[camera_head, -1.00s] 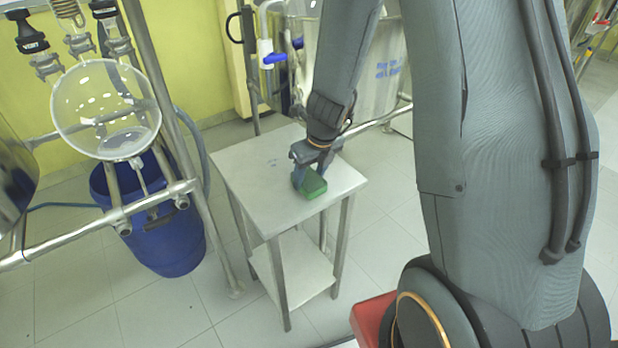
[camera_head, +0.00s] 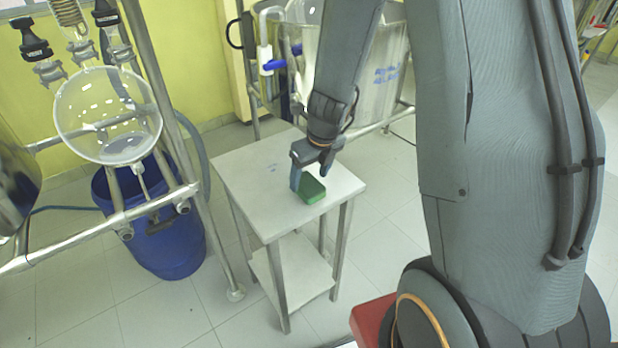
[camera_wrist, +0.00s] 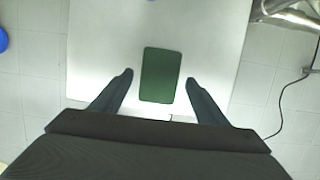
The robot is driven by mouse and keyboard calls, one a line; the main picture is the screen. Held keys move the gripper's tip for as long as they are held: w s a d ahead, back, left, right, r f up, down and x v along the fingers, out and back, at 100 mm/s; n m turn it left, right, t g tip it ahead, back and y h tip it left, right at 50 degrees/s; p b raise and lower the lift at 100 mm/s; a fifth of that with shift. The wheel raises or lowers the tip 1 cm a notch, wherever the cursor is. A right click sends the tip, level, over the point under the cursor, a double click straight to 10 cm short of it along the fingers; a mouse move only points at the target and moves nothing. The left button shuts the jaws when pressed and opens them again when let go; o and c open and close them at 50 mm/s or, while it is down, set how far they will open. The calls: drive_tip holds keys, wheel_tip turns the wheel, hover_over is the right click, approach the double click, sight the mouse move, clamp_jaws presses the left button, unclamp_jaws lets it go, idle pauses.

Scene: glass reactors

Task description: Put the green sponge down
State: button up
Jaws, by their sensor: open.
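The green sponge (camera_head: 313,190) lies flat on top of the small metal table (camera_head: 253,187), towards its right side. It also shows in the wrist view (camera_wrist: 161,75), between my two fingers with a gap on each side. My gripper (camera_head: 311,177) is open just above and around the sponge in the head view. In the wrist view my gripper (camera_wrist: 158,80) has its fingers spread apart, touching nothing that I can see. The arm hides part of the table's back edge in the head view.
A glass vessel on a metal frame (camera_head: 107,115) stands left of the table, above a blue barrel (camera_head: 165,235). A large clear vessel (camera_head: 372,75) with metal rails stands behind. The table's left and front top is bare.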

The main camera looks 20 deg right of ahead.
sight(315, 190)
drive_tip(key=a+p+v, duration=0.1)
drive_tip(key=p+v, duration=0.2)
drive_tip(key=v, duration=0.6)
drive_tip(key=s+r+n, duration=0.2)
drive_tip(key=s+n, duration=0.2)
drive_tip(key=n, duration=0.6)
drive_tip(key=s+r+n, duration=0.2)
drive_tip(key=s+n, duration=0.3)
drive_tip(key=n, duration=0.6)
drive_tip(key=s+r+n+g+h, duration=0.1)
drive_tip(key=s+n, duration=0.4)
drive_tip(key=n, duration=0.6)
drive_tip(key=shift+r, duration=0.5)
drive_tip(key=shift+a, duration=0.1)
wheel_tip(315, 190, down, 2)
drive_tip(key=shift+f+g+b, duration=0.1)
drive_tip(key=shift+g+b, duration=0.2)
drive_tip(key=shift+b, duration=0.55)
